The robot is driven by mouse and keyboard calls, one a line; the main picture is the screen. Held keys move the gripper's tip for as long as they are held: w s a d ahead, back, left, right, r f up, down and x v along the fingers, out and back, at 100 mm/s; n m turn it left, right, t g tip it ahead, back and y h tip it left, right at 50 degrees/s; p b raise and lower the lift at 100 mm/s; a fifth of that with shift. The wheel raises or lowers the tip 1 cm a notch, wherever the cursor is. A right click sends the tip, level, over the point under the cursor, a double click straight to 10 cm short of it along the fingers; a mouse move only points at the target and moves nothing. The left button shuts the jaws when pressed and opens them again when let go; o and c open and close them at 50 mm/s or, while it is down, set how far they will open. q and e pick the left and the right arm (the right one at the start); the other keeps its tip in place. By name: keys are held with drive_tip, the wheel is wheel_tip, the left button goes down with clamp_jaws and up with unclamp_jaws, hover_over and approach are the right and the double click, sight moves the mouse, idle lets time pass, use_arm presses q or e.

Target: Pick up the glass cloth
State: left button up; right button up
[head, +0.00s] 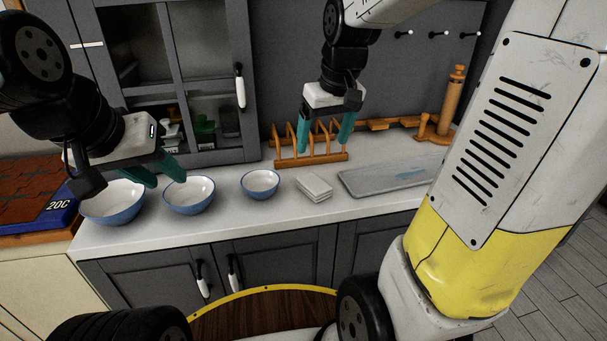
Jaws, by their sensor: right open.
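The glass cloth (314,187) appears to be the small folded white stack on the pale counter, between the smallest bowl and the grey board. My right gripper (322,148) hangs from above, fingers pointing down. It is open and empty, above the cloth in the picture and in front of the wooden rack. My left gripper (168,183) is at the left, over the bowls. Its teal fingers are apart with nothing between them. Neither gripper touches the cloth.
Three blue-and-white bowls, a large one (112,203), a middle one (189,196) and a small one (260,184), stand left of the cloth. A grey board (385,178) lies to its right. A wooden rack (309,157) and a wooden holder (440,118) stand behind.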

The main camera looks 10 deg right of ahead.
sight(314, 182)
drive_tip(key=w+f+g, duration=0.1)
drive_tip(key=w+f, duration=0.2)
drive_tip(key=f, duration=0.1)
drive_tip(key=w+f+n+g, duration=0.1)
drive_tip(key=w+f, duration=0.3)
drive_tip(key=w+d+f+n+g+h, duration=0.1)
drive_tip(key=w+f, duration=0.3)
drive_tip(key=shift+f, duration=0.25)
wheel_tip(314, 182, down, 8)
drive_tip(key=shift+a+f, duration=0.1)
drive_tip(key=shift+a, duration=0.05)
drive_tip(key=c, duration=1.6)
drive_tip(key=shift+r, duration=0.2)
drive_tip(key=shift+r, duration=0.55)
wheel_tip(314, 182, up, 2)
drive_tip(key=shift+r, duration=0.1)
drive_tip(key=s+a, duration=0.2)
drive_tip(key=s, duration=0.5)
drive_tip(key=s+a+r, duration=0.1)
drive_tip(key=s+a, duration=0.1)
drive_tip(key=s, duration=0.6)
drive_tip(key=shift+s+a+r, duration=0.2)
drive_tip(key=shift+s+r, duration=0.05)
